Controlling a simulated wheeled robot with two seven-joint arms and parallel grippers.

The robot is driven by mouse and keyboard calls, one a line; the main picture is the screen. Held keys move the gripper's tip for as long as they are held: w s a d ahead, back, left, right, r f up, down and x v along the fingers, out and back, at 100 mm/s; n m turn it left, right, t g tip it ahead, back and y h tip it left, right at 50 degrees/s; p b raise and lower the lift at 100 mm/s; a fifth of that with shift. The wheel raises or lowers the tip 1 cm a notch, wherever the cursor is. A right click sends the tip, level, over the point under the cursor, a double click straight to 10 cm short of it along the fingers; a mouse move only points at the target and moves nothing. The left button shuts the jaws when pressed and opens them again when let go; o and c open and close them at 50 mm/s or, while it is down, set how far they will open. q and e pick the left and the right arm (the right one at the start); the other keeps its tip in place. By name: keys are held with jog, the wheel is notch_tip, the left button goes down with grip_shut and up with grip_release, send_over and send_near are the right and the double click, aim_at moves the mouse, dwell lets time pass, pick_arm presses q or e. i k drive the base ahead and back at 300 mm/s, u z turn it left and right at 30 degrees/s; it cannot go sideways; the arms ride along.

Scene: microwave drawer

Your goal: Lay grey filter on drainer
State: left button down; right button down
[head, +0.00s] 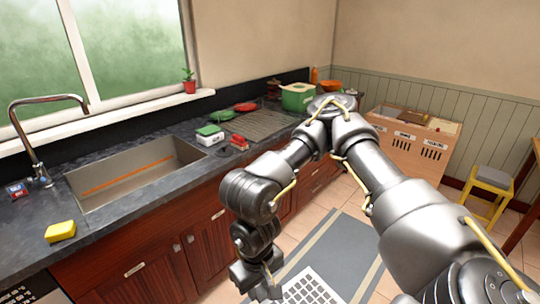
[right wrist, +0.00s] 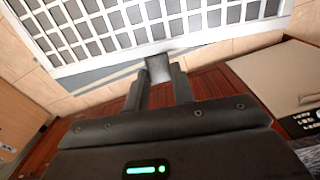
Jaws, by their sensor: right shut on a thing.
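My right gripper (head: 262,284) is low in front of the cabinets in the head view. It is shut on the grey filter (head: 312,290), a flat panel with a white grid frame, held above the floor. In the right wrist view the fingers (right wrist: 158,78) pinch a small grey tab at the edge of the filter (right wrist: 150,22). The filter's lower part is cut off in the head view. The ridged drainer (head: 262,124) lies on the counter right of the sink, away from the gripper. My left gripper is out of view.
The sink (head: 135,180) is left of the drainer. A white-and-green box (head: 210,135), red items (head: 239,143) and a green pot (head: 297,97) stand around the drainer. A yellow sponge (head: 60,231) lies at the counter's front. A wooden bin unit (head: 410,145) stands at the back right.

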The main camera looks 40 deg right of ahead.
aim_at(261, 122)
jog(key=z, duration=0.4)
jog(key=i, duration=0.25)
jog(key=z, duration=1.15)
jog(key=i, duration=0.8)
jog(key=z, duration=0.55)
jog(key=i, duration=0.95)
jog(key=u, duration=0.8)
jog(key=i, duration=0.85)
jog(key=u, duration=0.85)
